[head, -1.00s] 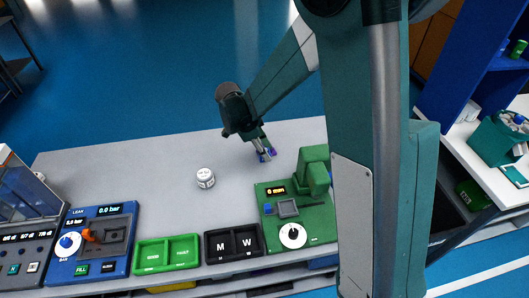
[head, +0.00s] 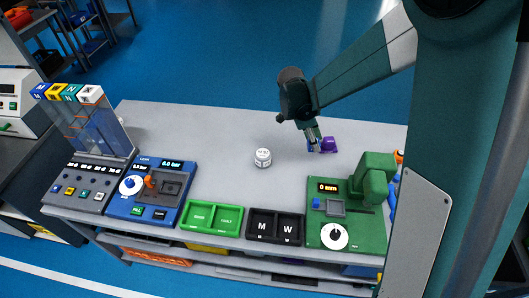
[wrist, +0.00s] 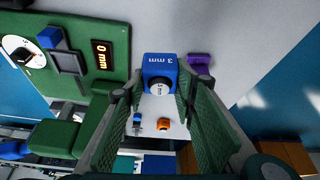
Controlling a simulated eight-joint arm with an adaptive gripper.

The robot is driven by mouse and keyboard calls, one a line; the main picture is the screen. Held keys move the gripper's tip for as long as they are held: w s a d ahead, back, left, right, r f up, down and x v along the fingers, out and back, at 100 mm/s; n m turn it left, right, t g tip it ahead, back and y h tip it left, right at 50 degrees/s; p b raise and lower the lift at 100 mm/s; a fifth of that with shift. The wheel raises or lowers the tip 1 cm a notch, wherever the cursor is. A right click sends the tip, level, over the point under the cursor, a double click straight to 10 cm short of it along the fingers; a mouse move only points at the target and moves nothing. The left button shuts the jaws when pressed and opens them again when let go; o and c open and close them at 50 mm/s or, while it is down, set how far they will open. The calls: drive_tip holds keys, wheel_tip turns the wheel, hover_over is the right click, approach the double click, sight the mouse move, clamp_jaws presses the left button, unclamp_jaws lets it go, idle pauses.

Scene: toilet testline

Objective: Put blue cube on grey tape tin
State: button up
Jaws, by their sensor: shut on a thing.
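The blue cube (wrist: 160,67), marked "3 mm", sits between the fingers of my gripper (wrist: 160,98) in the wrist view. In the head view my gripper (head: 314,142) is shut on the cube, of which only a little blue (head: 311,146) shows. Whether the cube touches the table cannot be told. A small round whitish-grey tin (head: 263,157) with a lettered label, apparently the grey tape tin, stands on the table to the left of my gripper. Its top looks bare. I cannot clearly make out the tin in the wrist view.
A purple block (head: 329,143) is close to the right of my gripper. The green gauge station (head: 325,236) stands in front to the right. Green trays (head: 212,218), black trays (head: 275,227) and a blue leak panel (head: 150,190) line the front edge. The table between gripper and tin looks clear.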

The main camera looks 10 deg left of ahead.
drive_tip(key=a+r+n+t+p, duration=0.1)
drive_tip(key=a+r+n, duration=0.1)
drive_tip(key=a, duration=0.8)
drive_tip(key=s+a+r+n+t+y+p, duration=0.1)
drive_tip(key=a+r+n, duration=0.2)
drive_tip(key=a, duration=0.7)
drive_tip(key=shift+r+n+t+p, duration=0.2)
drive_tip(key=shift+n+t+p, duration=0.15)
drive_tip(key=shift+n, duration=0.75)
drive_tip(key=shift+s, duration=0.1)
hover_over(266, 151)
drive_tip(key=s+a, duration=0.1)
drive_tip(key=shift+s+f, duration=0.1)
drive_tip(key=shift+f, duration=3)
drive_tip(key=shift+f, duration=0.1)
drive_tip(key=shift+f+b, duration=0.3)
drive_tip(key=shift+f, duration=1.5)
drive_tip(key=shift+f, duration=0.2)
drive_tip(key=o, duration=0.9)
